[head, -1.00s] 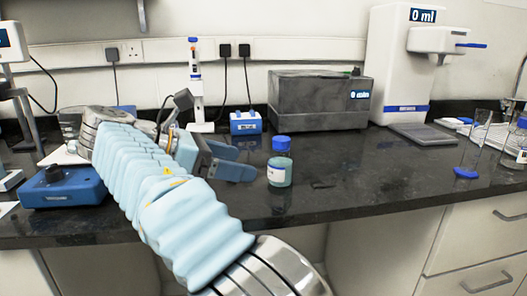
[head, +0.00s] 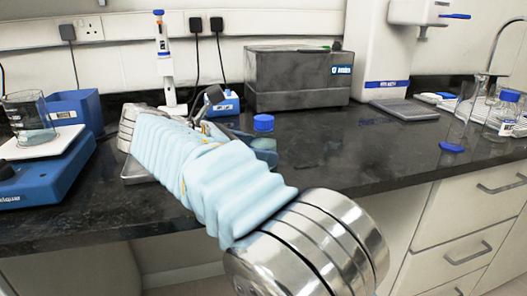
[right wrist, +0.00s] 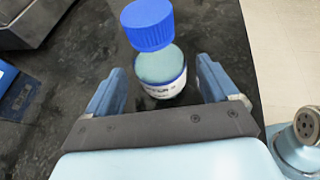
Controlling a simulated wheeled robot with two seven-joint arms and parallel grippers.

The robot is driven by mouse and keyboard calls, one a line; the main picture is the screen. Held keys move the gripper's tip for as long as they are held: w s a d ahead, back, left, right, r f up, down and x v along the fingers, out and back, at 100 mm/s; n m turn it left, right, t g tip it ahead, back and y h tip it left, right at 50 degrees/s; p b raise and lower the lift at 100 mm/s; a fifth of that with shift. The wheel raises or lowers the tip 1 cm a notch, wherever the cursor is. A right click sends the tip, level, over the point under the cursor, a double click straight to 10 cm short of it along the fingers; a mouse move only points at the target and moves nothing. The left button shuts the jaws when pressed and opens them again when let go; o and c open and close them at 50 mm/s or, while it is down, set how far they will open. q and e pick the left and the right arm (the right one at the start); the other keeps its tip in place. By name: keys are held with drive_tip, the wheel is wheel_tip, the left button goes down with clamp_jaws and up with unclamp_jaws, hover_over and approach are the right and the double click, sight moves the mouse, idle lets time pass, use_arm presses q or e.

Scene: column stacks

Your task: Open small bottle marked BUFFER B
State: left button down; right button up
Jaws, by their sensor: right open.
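A small bottle with a blue screw cap (head: 263,122) stands upright on the dark bench; its cap is on. In the head view its lower part is mostly hidden by my right gripper (head: 245,143). In the right wrist view the blue cap (right wrist: 148,24) and the bottle's body with teal liquid and a white label (right wrist: 163,88) show between and just beyond the fingers. The label text is too small to read. My right gripper (right wrist: 160,88) is open, one finger on each side of the bottle, with no clear contact. My left gripper is not in view.
Behind stand a pipette on a stand (head: 162,60) and a grey box with a display (head: 295,78). A beaker (head: 28,115) sits on a device at left. Another blue-capped bottle (head: 502,117) and a glass cylinder (head: 466,112) stand at right. The bench right of the small bottle is clear.

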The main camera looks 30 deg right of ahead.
sight(264, 118)
drive_tip(key=x, duration=0.2)
drive_tip(key=shift+d+f, duration=0.25)
drive_tip(key=shift+d, duration=0.1)
drive_tip(key=c, duration=1.2)
drive_tip(key=shift+r, duration=0.15)
wheel_tip(264, 118, up, 9)
drive_tip(key=shift+f+p, duration=0.15)
drive_tip(key=shift+p, duration=0.8)
drive_tip(key=shift+r, duration=0.55)
drive_tip(key=o, duration=0.6)
clamp_jaws()
drive_tip(key=shift+s, duration=0.1)
